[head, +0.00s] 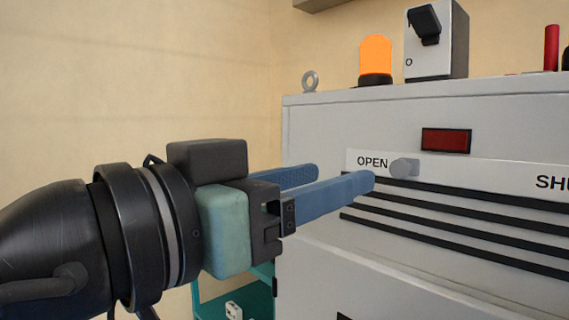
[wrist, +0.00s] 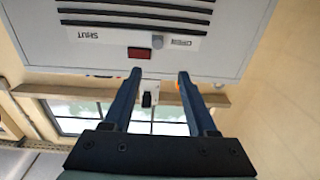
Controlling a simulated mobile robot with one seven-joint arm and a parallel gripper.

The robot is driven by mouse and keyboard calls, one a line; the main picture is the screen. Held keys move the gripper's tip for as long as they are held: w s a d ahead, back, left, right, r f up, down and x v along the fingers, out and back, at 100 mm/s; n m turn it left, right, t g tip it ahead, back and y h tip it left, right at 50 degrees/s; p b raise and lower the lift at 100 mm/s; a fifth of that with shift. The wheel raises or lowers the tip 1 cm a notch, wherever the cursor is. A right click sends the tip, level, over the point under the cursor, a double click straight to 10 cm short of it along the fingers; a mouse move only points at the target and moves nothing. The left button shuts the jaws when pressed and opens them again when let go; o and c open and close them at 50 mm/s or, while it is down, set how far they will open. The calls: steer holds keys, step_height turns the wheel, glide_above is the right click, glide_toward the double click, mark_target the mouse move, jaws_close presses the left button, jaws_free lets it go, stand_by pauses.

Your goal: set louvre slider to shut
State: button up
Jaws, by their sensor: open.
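The louvre slider's grey knob (head: 404,168) sits at the OPEN end of a white label strip (head: 460,172) on the cabinet front. The SHUT label is at the strip's right, cut off by the picture edge. In the wrist view the picture is upside down; the knob (wrist: 157,42) is beside the OPEN label and SHUT is at the far left. Black louvre slots (head: 440,233) run below the strip. My gripper (head: 346,176) is open, its two blue fingers apart and pointing toward the cabinet, just left of the knob. The wrist view shows its fingers (wrist: 159,75) empty.
A dark red panel (head: 446,140) is above the strip. An orange lamp (head: 375,60), a metal ring (head: 310,81) and a grey switch box (head: 437,45) stand on the cabinet top. A teal shelf (head: 262,298) is low at the cabinet's left. Bare wall is at left.

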mark_target(397, 167)
steer(key=shift+g, duration=0.4)
steer(key=p+x, duration=0.5)
steer(key=x, duration=0.5)
steer(key=shift+w+d, duration=0.2)
steer(key=shift+d, duration=0.15)
steer(key=shift+w+d+f+p, duration=0.15)
steer(key=shift+w+d+p, duration=0.15)
steer(key=shift+w+d, duration=0.2)
jaws_close()
